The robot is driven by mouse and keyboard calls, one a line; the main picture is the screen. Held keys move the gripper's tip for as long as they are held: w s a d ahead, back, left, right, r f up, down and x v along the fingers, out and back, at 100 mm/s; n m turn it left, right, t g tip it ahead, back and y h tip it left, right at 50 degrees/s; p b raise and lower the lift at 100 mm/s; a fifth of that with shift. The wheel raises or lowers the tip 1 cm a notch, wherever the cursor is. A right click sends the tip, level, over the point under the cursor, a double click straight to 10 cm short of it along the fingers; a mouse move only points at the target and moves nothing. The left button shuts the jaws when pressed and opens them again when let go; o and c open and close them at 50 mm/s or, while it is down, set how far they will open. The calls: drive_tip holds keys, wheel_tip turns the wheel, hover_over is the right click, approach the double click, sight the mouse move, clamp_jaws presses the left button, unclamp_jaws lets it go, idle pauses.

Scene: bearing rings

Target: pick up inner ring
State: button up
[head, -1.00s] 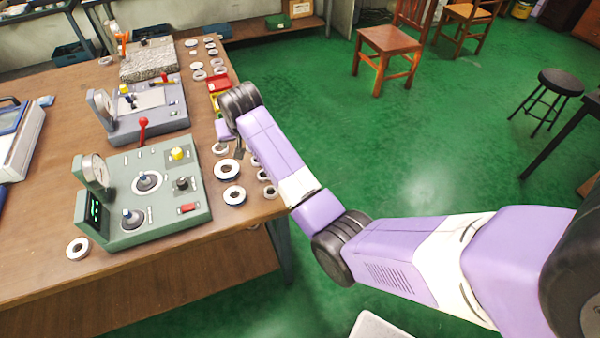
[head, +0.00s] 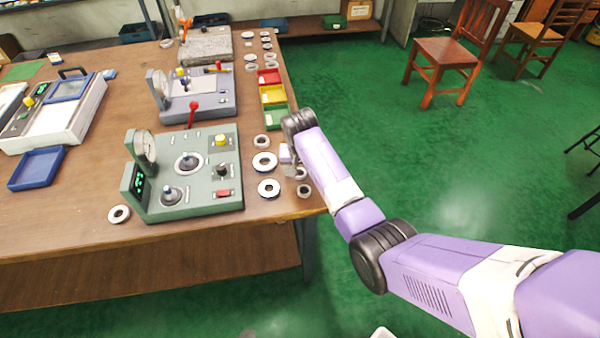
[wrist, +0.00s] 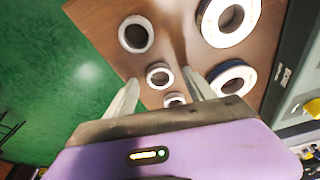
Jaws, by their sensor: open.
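In the wrist view, my gripper (wrist: 160,77) is open, with two pale fingers spread above the table. A small metal ring (wrist: 150,74) lies flat on the wood between the fingertips, apart from both. Another small ring (wrist: 174,96) lies nearer the palm and is partly hidden by it. A somewhat larger plain ring (wrist: 122,32) lies beyond the left finger. I cannot tell by name which one is the inner ring. In the head view, my gripper (head: 289,156) is over the table's right edge area, partly hidden by my wrist, with small rings beside and below it.
Two large dark-edged rings (head: 264,154) lie left of my gripper, next to a green gauge machine (head: 228,150). Red, yellow and green trays (head: 273,95) stand behind. The table's right edge (head: 318,205) is close; green floor lies beyond it.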

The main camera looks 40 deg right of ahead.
drive_tip(key=shift+f, duration=0.3)
drive_tip(key=shift+c, duration=0.4)
clamp_jaws()
